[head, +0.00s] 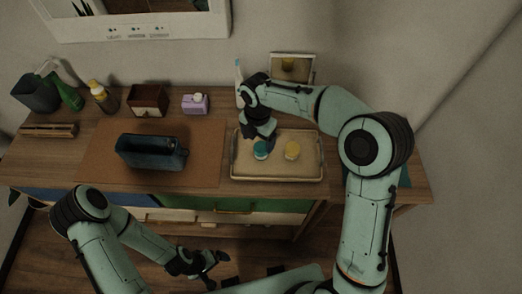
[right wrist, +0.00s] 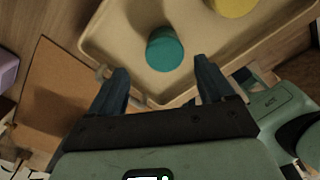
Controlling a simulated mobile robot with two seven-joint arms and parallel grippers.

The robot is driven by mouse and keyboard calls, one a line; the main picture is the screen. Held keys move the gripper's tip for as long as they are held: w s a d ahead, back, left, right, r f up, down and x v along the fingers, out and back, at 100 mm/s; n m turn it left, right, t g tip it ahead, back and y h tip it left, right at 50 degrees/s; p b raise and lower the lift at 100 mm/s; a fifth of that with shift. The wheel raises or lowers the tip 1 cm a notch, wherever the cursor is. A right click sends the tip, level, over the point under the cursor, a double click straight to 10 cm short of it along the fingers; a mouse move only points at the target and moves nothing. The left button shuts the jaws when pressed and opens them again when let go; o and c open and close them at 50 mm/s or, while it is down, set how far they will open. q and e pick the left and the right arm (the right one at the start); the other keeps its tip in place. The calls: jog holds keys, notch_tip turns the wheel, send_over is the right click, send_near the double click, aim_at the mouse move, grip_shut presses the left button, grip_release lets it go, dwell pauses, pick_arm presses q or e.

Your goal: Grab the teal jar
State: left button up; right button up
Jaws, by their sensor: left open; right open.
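The teal jar (head: 261,150) stands in the left part of a beige tray (head: 240,177) on the wooden dresser. In the right wrist view the teal jar (right wrist: 165,49) is ahead of the fingertips, roughly in line with the gap between them. My right gripper (head: 262,138) is above the tray close to the jar; in the right wrist view it (right wrist: 158,78) is open with nothing between its fingers. My left gripper (head: 215,270) is open and empty, low in front of the dresser, away from the jar.
A yellow jar (head: 292,150) stands right of the teal one in the tray; it also shows in the right wrist view (right wrist: 233,6). A dark blue container (head: 150,152) sits on a brown mat (head: 205,150). A purple box (head: 195,104), wooden box (head: 149,100) and bottles line the back.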

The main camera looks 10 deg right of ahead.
aim_at(261, 146)
jog(key=f, duration=0.5)
jog(key=shift+s+d+f, duration=0.1)
jog(key=shift+d, duration=0.3)
jog(key=c, duration=1.2)
